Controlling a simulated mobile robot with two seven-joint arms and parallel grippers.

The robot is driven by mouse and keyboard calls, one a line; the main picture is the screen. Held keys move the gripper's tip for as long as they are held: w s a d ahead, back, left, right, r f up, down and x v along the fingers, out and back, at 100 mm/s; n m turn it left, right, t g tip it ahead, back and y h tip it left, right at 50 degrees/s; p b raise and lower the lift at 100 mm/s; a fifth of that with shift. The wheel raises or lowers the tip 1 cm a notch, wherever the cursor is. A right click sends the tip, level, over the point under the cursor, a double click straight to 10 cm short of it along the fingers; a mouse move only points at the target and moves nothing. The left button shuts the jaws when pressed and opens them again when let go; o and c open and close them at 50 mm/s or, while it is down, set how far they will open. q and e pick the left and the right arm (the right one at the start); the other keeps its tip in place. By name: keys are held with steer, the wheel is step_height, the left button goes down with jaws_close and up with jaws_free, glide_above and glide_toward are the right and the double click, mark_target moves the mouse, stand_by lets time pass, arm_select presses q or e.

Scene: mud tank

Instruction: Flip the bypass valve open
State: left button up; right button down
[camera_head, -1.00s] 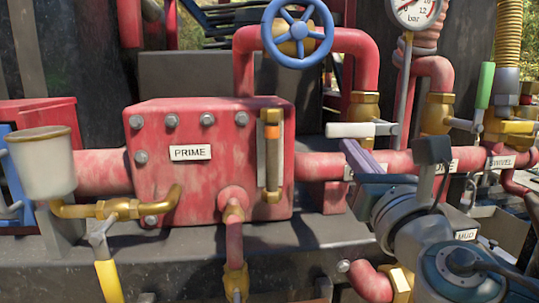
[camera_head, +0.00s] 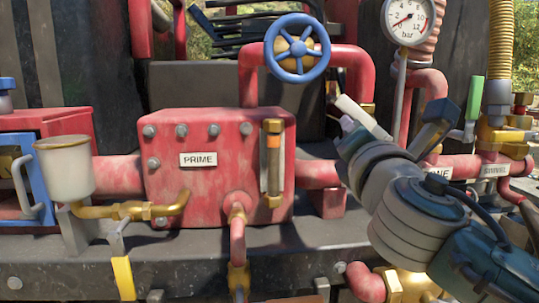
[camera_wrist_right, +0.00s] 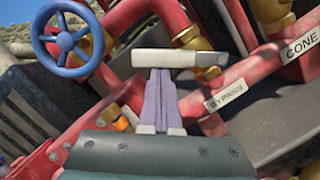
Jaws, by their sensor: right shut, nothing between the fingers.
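The bypass valve's white lever handle (camera_head: 362,117) stands right of the red PRIME box, slanting from upper left to lower right. In the right wrist view the handle (camera_wrist_right: 178,59) lies across the picture, with its brass valve body partly hidden behind it and the BYPASS label (camera_wrist_right: 226,95) on the red pipe to its right. My right gripper (camera_head: 348,124) is shut and empty. Its pale fingertips (camera_wrist_right: 160,72) are close together just under the handle, seemingly against it; exact contact cannot be told. My left gripper is not in view.
A blue handwheel (camera_head: 297,48) on a red pipe stands above the PRIME box (camera_head: 215,165). A pressure gauge (camera_head: 408,20) is at upper right. A green-handled valve (camera_head: 473,97) stands to the right of my right wrist. A white cup (camera_head: 64,165) and a yellow-handled lever (camera_head: 123,278) are at left.

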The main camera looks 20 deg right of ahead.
steer(key=r+m+p, duration=0.1)
steer(key=d+r+m, duration=0.1)
steer(key=m, duration=0.1)
steer(key=shift+s+r+g+p, duration=0.1)
steer(key=shift+r+g+p, duration=0.1)
steer(key=shift+g+p, duration=0.2)
steer(key=shift+s+d+r+m+g+h+p, duration=0.15)
steer(key=shift+d+r+m+g+p, duration=0.25)
steer(key=shift+d+m+p, duration=0.65)
steer(key=shift+s+d+r+m+g+h+p, duration=0.2)
steer(key=shift+r+m+p, duration=0.4)
steer(key=shift+m, duration=1)
steer(key=shift+s+d+r+m+g+y+p, duration=0.1)
steer(key=shift+d+r+m+g+p, duration=0.3)
steer(key=shift+d+m+p, duration=0.7)
steer(key=shift+a+m, duration=0.35)
steer(key=shift+a, duration=0.05)
